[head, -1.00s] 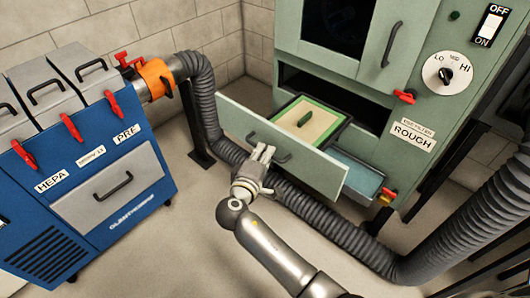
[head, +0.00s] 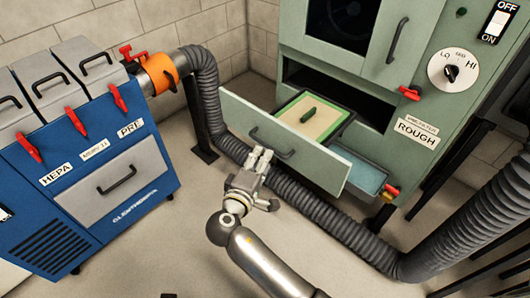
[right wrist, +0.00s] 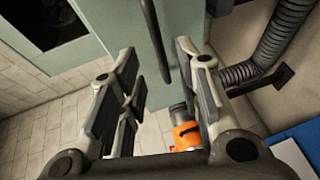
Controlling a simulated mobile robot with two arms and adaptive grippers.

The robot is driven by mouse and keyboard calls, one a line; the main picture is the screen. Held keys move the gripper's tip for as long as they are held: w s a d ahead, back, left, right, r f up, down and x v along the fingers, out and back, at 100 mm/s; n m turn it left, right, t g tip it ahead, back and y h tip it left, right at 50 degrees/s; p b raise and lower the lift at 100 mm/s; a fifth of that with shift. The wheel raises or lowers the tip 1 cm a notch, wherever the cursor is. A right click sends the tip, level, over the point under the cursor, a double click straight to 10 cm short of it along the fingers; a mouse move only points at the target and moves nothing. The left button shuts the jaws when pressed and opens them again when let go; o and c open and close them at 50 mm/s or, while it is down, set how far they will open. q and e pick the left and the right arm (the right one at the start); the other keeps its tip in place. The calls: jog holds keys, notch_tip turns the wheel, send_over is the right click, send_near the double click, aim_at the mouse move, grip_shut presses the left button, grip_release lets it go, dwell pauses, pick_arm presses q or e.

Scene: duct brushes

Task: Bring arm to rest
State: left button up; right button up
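My right gripper (head: 262,158) is in front of the pulled-out green drawer (head: 312,165), just below and left of its dark handle (head: 272,143). In the right wrist view, the gripper's fingers (right wrist: 160,90) are spread wide with nothing between their pads. A dark handle bar (right wrist: 155,40) shows beyond the fingertips there, apart from them. My right arm reaches up from the bottom of the head view with its elbow bent. My left gripper is not in view.
The drawer holds a green-framed filter (head: 312,118). A grey corrugated duct (head: 330,215) runs along the floor behind my gripper to the right. A blue HEPA unit (head: 85,185) stands at left, and a green cabinet (head: 440,85) at right. Floor at lower left is clear.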

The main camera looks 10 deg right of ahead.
jog(key=shift+v, duration=0.95)
jog(key=s+d+f+m+g+y, duration=0.25)
jog(key=s+d+f+g, duration=0.25)
jog(key=s+f, duration=0.5)
jog(key=s+d+f+m+g+y, duration=0.3)
jog(key=s+d+f, duration=0.35)
jog(key=f, duration=0.75)
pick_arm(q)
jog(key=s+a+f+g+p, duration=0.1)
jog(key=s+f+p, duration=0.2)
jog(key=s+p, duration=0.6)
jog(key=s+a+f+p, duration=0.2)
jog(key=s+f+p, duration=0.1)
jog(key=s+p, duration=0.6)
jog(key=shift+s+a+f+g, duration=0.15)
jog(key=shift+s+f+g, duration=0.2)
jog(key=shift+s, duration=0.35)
pick_arm(e)
jog(key=s+d+f+m+g, duration=0.1)
jog(key=s+f, duration=0.2)
jog(key=s, duration=0.6)
jog(key=s+d+f+m+g+y, duration=0.1)
jog(key=s+d+f+g, duration=0.1)
jog(key=s, duration=0.8)
jog(key=s+d+f+m+g+y, duration=0.1)
jog(key=s+f, duration=0.3)
jog(key=s, duration=0.5)
jog(key=shift+s+d+f+g, duration=0.2)
jog(key=shift+s+d+g, duration=0.15)
jog(key=shift+d, duration=0.25)
